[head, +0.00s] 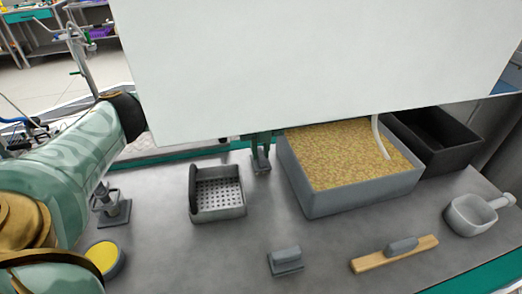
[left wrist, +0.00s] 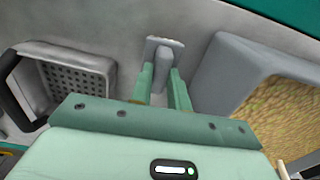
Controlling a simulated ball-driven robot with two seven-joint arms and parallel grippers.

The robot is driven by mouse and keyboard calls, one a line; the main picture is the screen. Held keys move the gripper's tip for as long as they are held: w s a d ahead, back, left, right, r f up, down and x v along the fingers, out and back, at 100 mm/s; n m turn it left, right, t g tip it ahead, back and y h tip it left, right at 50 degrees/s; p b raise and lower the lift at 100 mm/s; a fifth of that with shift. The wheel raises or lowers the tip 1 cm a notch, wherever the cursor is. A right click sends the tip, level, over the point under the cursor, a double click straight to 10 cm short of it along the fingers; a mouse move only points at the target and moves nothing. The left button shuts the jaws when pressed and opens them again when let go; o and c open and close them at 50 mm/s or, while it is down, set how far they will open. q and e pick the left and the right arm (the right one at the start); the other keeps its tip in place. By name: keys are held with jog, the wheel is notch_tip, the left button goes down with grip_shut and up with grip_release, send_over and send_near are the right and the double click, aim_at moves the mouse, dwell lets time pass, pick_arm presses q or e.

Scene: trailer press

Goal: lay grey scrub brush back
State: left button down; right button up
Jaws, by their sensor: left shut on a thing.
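My left gripper (head: 261,142) reaches down from behind a large white panel. It is shut on a small grey tool, which I take for the grey scrub brush (head: 261,163). In the left wrist view my left gripper (left wrist: 164,82) has its fingers on both sides of the brush's grey handle. The brush's wide pale-edged end (left wrist: 165,43) points away from the gripper. It is between the perforated tray and the grain bin, close to the table (head: 240,240); I cannot tell whether it touches. My right gripper is not in view.
The white panel (head: 320,70) hides much of the back. A perforated tray (head: 222,213) is at left, a grain bin (head: 345,196) and black bin (head: 457,157) at right. In front are a grey block (head: 286,261), wooden float (head: 415,254), scoop (head: 470,216) and yellow-topped tin (head: 104,258).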

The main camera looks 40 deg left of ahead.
aim_at(261, 153)
pick_arm(q)
jog(key=c, duration=1.3)
grip_release()
jog(key=shift+f, duration=0.1)
jog(key=shift+c, duration=0.2)
jog(key=shift+r, duration=0.25)
notch_tip(261, 153, up, 12)
jog(key=p, duration=0.3)
jog(key=shift+p, duration=0.4)
jog(key=shift+f, duration=0.1)
